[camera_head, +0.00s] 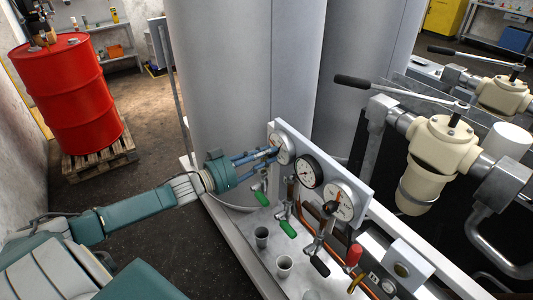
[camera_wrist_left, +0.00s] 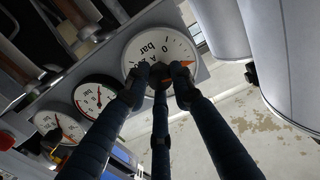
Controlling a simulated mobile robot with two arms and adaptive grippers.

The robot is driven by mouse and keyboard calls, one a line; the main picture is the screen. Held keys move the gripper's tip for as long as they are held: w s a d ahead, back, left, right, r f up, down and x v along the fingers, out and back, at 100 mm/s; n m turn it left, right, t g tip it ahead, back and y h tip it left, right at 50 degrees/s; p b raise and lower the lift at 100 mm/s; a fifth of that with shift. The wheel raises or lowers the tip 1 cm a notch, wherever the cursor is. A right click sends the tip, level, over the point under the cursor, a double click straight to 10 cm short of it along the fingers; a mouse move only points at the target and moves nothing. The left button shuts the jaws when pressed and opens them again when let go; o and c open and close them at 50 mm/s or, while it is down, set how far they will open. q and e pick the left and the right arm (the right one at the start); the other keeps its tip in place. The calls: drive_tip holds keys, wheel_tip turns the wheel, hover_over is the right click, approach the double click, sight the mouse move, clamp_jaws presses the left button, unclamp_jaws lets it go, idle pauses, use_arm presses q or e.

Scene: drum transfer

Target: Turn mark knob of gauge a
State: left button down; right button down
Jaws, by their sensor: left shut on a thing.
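Gauge a (camera_head: 284,141) is the leftmost white dial on the panel in the head view. My right gripper is in neither view.
A black-rimmed gauge (camera_head: 309,171) and another white gauge (camera_head: 340,202) sit farther right on the panel (camera_head: 365,183). Valves with green handles (camera_head: 287,229) and cups (camera_head: 284,265) are below. A large grey tank (camera_head: 230,80) stands behind, and a red drum (camera_head: 72,95) at the far left.

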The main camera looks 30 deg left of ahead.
use_arm(q)
drive_tip(key=m+b, duration=0.2)
drive_tip(key=m, duration=0.8)
drive_tip(key=m+b, duration=0.2)
drive_tip(key=m, duration=0.7)
drive_tip(key=shift+d+f+m+b, duration=0.1)
drive_tip(key=shift+d+m+b, duration=0.1)
drive_tip(key=shift+m+b, duration=0.2)
drive_tip(key=shift+s+f, duration=0.1)
drive_tip(key=shift+d+m, duration=0.1)
drive_tip(key=shift+m, duration=0.2)
drive_tip(key=c, duration=1.8)
unclamp_jaws()
drive_tip(key=shift+f, duration=0.1)
drive_tip(key=shift+c, duration=0.2)
drive_tip(key=o, duration=0.3)
drive_tip(key=shift+r, duration=0.2)
